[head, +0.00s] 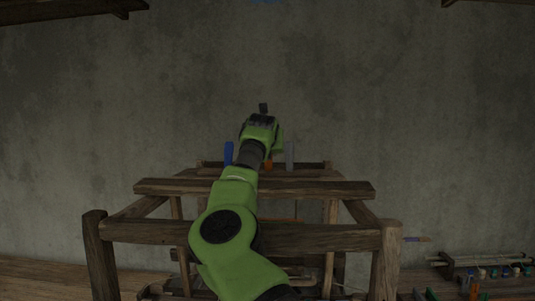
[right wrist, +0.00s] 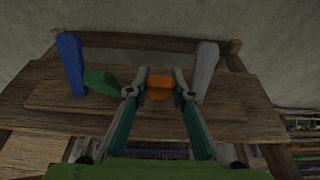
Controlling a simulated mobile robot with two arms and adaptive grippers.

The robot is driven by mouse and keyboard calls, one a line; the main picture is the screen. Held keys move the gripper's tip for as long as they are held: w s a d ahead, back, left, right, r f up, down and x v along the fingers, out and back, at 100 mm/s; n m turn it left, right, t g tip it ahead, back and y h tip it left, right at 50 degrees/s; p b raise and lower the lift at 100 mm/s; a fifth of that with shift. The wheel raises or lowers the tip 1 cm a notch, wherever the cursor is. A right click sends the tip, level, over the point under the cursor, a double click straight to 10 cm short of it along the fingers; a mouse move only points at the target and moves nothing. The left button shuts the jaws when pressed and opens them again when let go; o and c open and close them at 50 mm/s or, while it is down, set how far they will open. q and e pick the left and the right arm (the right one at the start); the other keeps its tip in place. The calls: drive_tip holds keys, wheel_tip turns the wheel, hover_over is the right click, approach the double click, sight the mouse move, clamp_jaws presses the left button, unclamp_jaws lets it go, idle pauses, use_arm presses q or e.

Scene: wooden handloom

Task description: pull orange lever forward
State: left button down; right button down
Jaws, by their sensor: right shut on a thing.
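The orange lever (right wrist: 159,90) is between the two fingers of my right gripper (right wrist: 161,80), which is shut on it. In the right wrist view only its short, block-like end shows; its lower part is hidden. A small piece of the orange lever (head: 268,164) shows beside my arm in the head view. There my right arm reaches over the loom, and its fingers are hidden. My left gripper is in neither view.
A blue lever (right wrist: 71,64) stands upright at left, and a grey lever (right wrist: 205,70) stands at right. A green lever (right wrist: 101,81) tilts over close to the left finger. The loom's wooden beams (head: 320,189) lie under my arm. Tools (head: 490,272) lie at lower right.

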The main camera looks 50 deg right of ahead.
drive_tip(key=c, duration=1.7)
unclamp_jaws()
drive_tip(key=v, duration=1.2)
drive_tip(key=shift+a, duration=0.15)
